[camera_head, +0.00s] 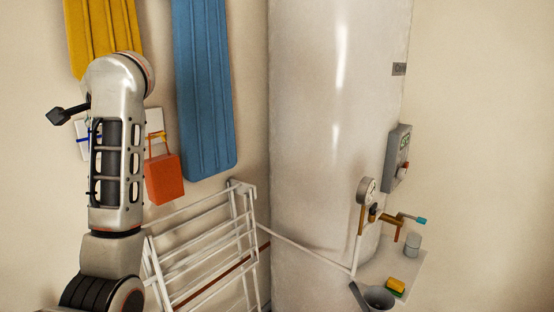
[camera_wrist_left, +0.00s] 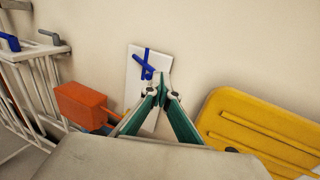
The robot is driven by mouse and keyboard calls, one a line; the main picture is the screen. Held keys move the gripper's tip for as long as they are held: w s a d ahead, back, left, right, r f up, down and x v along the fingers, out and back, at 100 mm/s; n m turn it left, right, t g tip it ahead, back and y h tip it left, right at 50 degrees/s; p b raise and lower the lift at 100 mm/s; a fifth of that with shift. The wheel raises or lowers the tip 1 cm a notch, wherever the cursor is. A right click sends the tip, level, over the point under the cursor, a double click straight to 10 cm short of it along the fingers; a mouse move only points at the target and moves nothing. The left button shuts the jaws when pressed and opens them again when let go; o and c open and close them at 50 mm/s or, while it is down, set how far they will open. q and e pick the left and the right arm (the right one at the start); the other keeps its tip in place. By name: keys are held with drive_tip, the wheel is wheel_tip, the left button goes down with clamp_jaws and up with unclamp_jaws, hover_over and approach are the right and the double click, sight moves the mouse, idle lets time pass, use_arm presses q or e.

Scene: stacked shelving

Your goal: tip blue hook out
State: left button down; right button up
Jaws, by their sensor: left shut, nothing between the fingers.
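The blue hook (camera_wrist_left: 144,64) sits on a white wall plate (camera_wrist_left: 134,72) in the left wrist view. It looks like crossed blue bars. In the head view, a bit of the blue hook (camera_head: 83,140) shows left of my left arm, which hides much of its plate. My left gripper (camera_wrist_left: 163,77) has green fingers that meet at the tips, shut and empty. The tips appear just right of and below the hook; I cannot tell whether they touch it. In the head view the fingers are hidden behind my arm. My right gripper is in neither view.
An orange box (camera_head: 164,178) hangs close by, right of my arm. Yellow (camera_head: 104,25) and blue (camera_head: 204,90) boards are on the wall above. A white drying rack (camera_head: 205,245) stands below. A large tank (camera_head: 325,130) fills the middle.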

use_arm(q)
drive_tip(key=shift+s+d+f+b, duration=0.35)
drive_tip(key=shift+d+f, duration=0.05)
drive_tip(key=shift+f, duration=0.15)
idle(0.4)
drive_tip(key=shift+s+d+f, duration=0.15)
drive_tip(key=shift+f, duration=0.1)
drive_tip(key=shift+s+d+f+b, duration=0.25)
drive_tip(key=shift+f+b, duration=0.1)
drive_tip(key=shift+b, duration=0.1)
drive_tip(key=shift+d+f, duration=0.1)
drive_tip(key=shift+f, duration=0.1)
idle(0.3)
drive_tip(key=shift+s+d+f, duration=0.1)
idle(0.4)
drive_tip(key=shift+s+d+f+b, duration=0.25)
drive_tip(key=shift+f+b, duration=0.3)
drive_tip(key=shift+b, duration=0.1)
